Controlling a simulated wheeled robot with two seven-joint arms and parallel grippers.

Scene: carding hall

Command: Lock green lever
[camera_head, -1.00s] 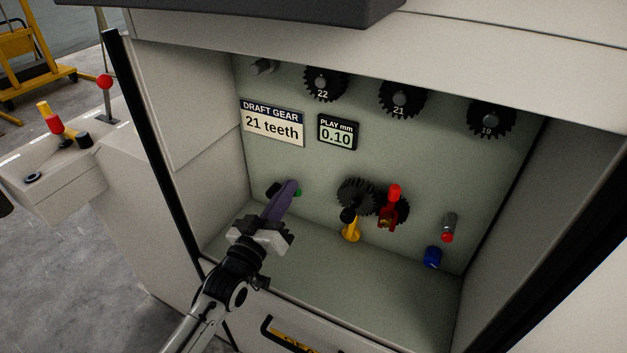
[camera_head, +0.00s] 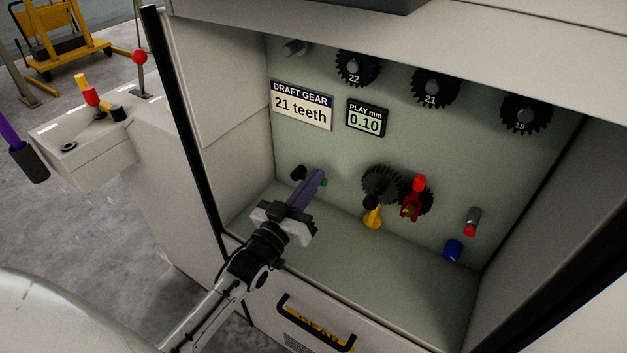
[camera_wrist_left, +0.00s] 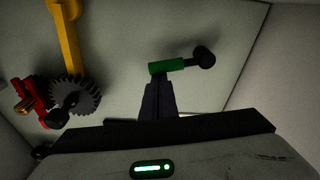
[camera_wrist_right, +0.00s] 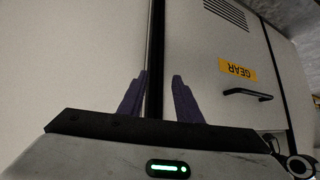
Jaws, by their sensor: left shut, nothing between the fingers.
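The green lever (camera_wrist_left: 180,65) has a green shaft and a black knob (camera_wrist_left: 203,56). In the left wrist view it lies nearly level, knob to the right. In the head view only a bit of green (camera_head: 324,182) and the black knob (camera_head: 298,173) show, the rest hidden behind the fingers. My left gripper (camera_head: 320,173) reaches into the recess with its purple fingers shut and empty. Its tips (camera_wrist_left: 158,84) are close to the shaft's end away from the knob; I cannot tell if they touch. My right gripper (camera_wrist_right: 160,76) is open and empty, facing pale cabinet panels.
Right of the lever are meshed dark gears (camera_head: 381,183), a yellow lever (camera_head: 373,217), a red lever (camera_head: 413,198) and a blue knob (camera_head: 453,250). Numbered gears (camera_head: 436,87) hang above. The recess floor (camera_head: 370,268) is clear. A black-edged left post (camera_head: 183,120) bounds the opening.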

